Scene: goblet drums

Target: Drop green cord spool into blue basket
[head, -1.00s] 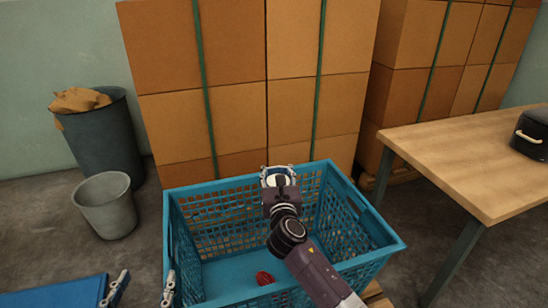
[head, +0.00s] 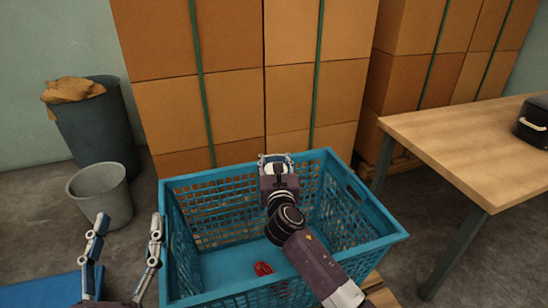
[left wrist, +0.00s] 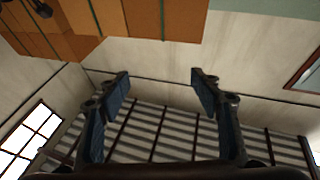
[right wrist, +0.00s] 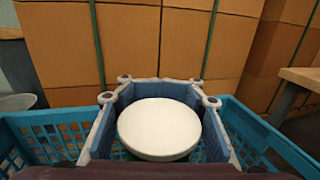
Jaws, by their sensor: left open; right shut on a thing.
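My right gripper (head: 275,160) is shut on a spool, seen in the right wrist view as a round white disc (right wrist: 159,128) between the fingers. Its green cord is hardly visible from these angles. The gripper holds it above the blue basket (head: 215,178), toward the far side of the opening. My left gripper (head: 125,232) is open and empty, left of the basket, with its fingers pointing up. A red item (head: 263,268) lies on the basket floor.
Stacked cardboard boxes (head: 225,105) stand behind the basket. A wooden table (head: 470,135) with a black case (head: 533,122) is on the right. A grey bucket (head: 100,194) and a dark bin (head: 95,130) holding brown paper stand on the left.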

